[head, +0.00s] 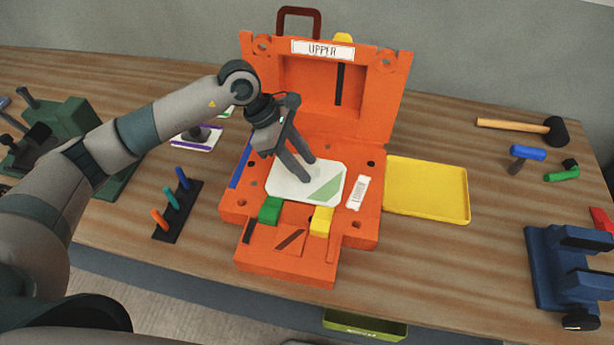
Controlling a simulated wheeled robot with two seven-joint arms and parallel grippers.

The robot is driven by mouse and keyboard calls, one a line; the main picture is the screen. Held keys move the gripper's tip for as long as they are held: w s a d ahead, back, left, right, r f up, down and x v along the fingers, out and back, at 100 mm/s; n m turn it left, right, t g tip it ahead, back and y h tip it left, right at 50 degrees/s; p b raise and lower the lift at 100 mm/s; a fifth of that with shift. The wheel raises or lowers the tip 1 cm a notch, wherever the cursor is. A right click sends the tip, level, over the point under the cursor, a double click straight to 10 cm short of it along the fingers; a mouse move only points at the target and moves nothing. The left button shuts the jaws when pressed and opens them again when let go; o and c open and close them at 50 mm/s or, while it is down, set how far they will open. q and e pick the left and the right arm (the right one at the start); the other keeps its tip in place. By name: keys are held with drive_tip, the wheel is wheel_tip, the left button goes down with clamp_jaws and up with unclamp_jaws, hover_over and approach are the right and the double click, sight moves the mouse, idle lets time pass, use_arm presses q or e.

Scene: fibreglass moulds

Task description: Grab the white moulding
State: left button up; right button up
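The white moulding (284,186) is a flat, pale piece with clipped corners and a green triangle at its right side. It lies in the lower half of the open orange mould (262,255). My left gripper (311,170) points down over the moulding's upper middle, its two fingers apart with a gap between them. The fingertips are at or just above the surface; I cannot tell if they touch it. Nothing shows between the fingers. The moulding's upper edge is partly hidden by the gripper. My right gripper is not in view.
The mould's raised lid (390,90), labelled UPPER, stands behind. A yellow tray (428,190) lies right of the mould, empty. A rack of coloured pegs (178,212) stands left. A mallet (515,126), a blue-headed hammer (527,154) and a blue vise (560,265) are at right.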

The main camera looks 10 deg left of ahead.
sight(304, 166)
use_arm(q)
clamp_jaws()
drive_tip(key=shift+r, duration=0.2)
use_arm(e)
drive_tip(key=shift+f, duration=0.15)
